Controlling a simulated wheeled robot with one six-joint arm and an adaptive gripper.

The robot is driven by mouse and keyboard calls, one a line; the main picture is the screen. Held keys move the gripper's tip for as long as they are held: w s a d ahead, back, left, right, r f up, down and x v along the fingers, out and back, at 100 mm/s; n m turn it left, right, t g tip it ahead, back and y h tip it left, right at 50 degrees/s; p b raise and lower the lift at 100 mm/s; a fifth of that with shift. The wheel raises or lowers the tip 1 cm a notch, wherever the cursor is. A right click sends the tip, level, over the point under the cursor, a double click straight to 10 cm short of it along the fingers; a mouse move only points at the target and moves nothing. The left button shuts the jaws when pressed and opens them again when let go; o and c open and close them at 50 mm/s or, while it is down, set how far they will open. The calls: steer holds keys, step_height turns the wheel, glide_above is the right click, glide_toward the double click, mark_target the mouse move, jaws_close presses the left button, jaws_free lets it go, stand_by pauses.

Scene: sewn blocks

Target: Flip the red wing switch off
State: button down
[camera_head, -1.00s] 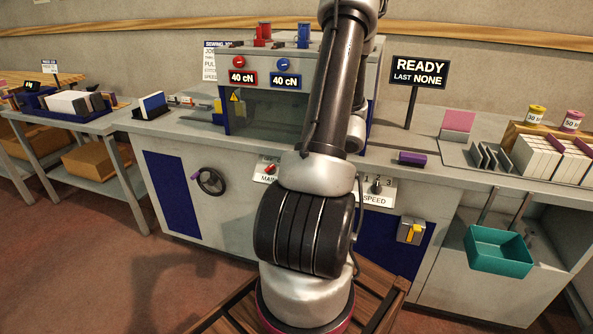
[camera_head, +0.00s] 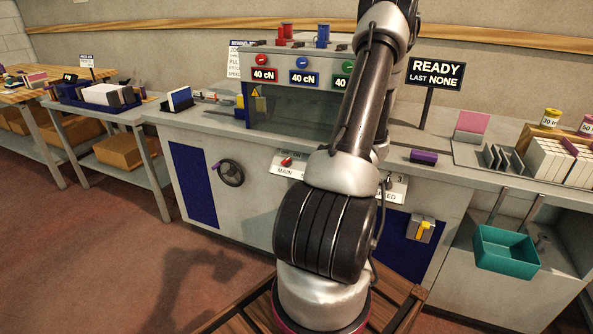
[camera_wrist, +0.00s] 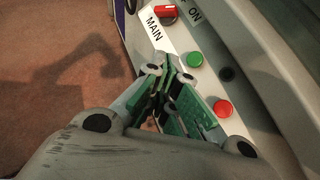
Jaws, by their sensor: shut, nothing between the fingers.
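The red wing switch (camera_head: 286,161) sits on a white plate marked MAIN on the front of the grey machine bench. It also shows at the top of the wrist view (camera_wrist: 167,13), beside the letters ON. I cannot tell for certain which position it is turned to. My gripper (camera_wrist: 172,68) is shut and empty, with its fingertips below the MAIN label and close to a green button, apart from the switch. In the head view my arm hides the gripper.
A green button (camera_wrist: 193,60) and a red button (camera_wrist: 222,107) lie right of my fingers. A handwheel (camera_head: 229,173) sticks out left of the switch. A yellow-handled box (camera_head: 424,229) and a teal bin (camera_head: 505,252) are on the right. Floor at left is clear.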

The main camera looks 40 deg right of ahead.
mark_target(291, 163)
steer(key=shift+w, duration=0.1)
steer(key=x, duration=0.9)
steer(key=shift+w+f, duration=0.2)
steer(key=shift+w, duration=0.1)
steer(key=w, duration=0.2)
steer(key=w+r, duration=0.1)
steer(key=shift+d+r, duration=0.1)
steer(key=shift+d, duration=0.25)
steer(key=shift+w+r, duration=0.2)
steer(key=shift+w, duration=0.25)
steer(key=shift+w+d+r+n+g+y, duration=0.1)
steer(key=shift+d+r+n+g+y, duration=0.25)
steer(key=shift+n, duration=0.35)
steer(key=shift+d+r+n+g+y, duration=0.15)
steer(key=shift+n+g+y, duration=0.3)
steer(key=shift+n, duration=0.25)
steer(key=shift+w+d+r+n+g+y, duration=0.1)
steer(key=shift+d+n+g+y, duration=0.25)
steer(key=shift+n, duration=0.35)
steer(key=shift+w+d+r, duration=0.1)
steer(key=shift+d+r, duration=0.05)
steer(key=shift+r, duration=0.05)
stand_by(1.1)
steer(key=shift+r, duration=0.1)
steer(key=shift+r, duration=0.7)
